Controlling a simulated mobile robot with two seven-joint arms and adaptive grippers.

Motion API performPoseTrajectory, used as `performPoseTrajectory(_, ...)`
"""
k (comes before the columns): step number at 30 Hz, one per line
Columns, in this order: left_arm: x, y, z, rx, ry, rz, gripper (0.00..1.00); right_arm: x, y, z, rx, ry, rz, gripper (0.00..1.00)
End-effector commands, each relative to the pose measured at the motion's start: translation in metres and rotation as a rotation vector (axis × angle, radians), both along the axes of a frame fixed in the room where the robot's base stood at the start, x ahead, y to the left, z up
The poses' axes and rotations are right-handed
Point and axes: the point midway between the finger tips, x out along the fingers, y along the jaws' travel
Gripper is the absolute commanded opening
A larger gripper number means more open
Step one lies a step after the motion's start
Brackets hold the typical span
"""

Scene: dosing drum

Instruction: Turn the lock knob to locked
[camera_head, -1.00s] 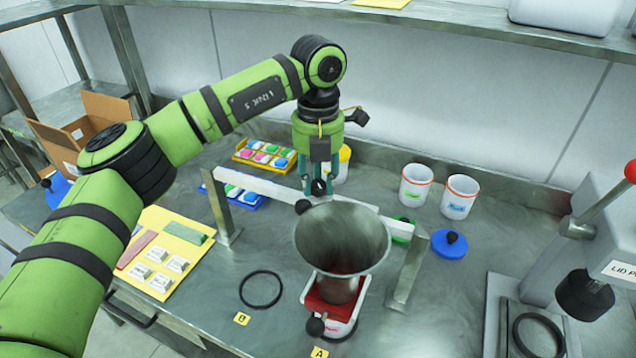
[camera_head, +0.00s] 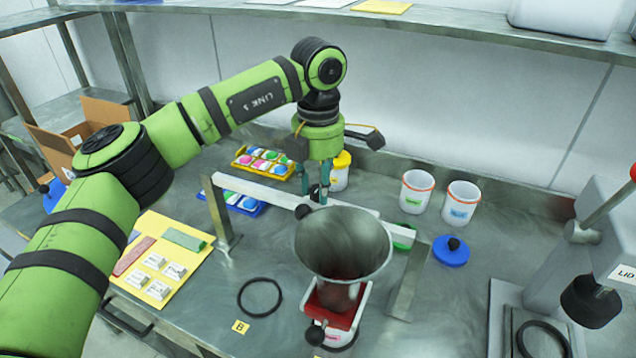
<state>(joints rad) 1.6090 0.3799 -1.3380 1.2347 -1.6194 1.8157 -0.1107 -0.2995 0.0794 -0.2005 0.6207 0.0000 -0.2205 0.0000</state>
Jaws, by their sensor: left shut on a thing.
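The white bar (camera_head: 262,192) spans two metal legs behind the grey funnel (camera_head: 343,240). A small black knob (camera_head: 316,191) sits at the bar, at the tips of my left gripper (camera_head: 320,188). My left gripper points down and its teal fingers are shut on this knob, which they partly hide. A second black knob (camera_head: 303,211) shows just below, on the near side of the bar beside the funnel rim. No lock marking can be read. The funnel stands over a red holder (camera_head: 345,318) on a white container. My right gripper is not in view.
A black ring (camera_head: 260,297) lies left of the funnel. Two white tubs (camera_head: 416,192) and a blue lid (camera_head: 451,251) are to the right. A lid press (camera_head: 590,300) stands far right. Trays of coloured pieces (camera_head: 265,160) and a yellow mat (camera_head: 190,262) lie left.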

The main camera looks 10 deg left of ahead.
Motion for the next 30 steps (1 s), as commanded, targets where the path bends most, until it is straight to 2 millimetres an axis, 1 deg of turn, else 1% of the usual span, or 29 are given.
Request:
performPoseTrajectory(6,0.0000,0.0000,0.0003,-0.001,-0.001,-0.029,0.00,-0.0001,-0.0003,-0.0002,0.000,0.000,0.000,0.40)
performPoseTrajectory(17,0.0000,0.0000,0.0003,-0.001,-0.001,-0.032,0.00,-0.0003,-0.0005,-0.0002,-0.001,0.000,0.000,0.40)
performPoseTrajectory(18,0.0001,-0.0001,0.0003,-0.001,-0.001,-0.031,0.44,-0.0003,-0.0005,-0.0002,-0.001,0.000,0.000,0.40)
performPoseTrajectory(19,0.0001,-0.0001,0.0003,-0.001,-0.001,-0.031,0.56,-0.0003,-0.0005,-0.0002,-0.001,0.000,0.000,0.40)
performPoseTrajectory(27,0.0000,0.0000,0.0002,0.000,0.000,-0.030,0.56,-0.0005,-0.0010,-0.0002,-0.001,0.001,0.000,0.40)
performPoseTrajectory(30,0.0002,-0.0001,0.0022,0.000,-0.001,-0.030,0.56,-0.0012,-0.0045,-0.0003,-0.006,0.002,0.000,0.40)
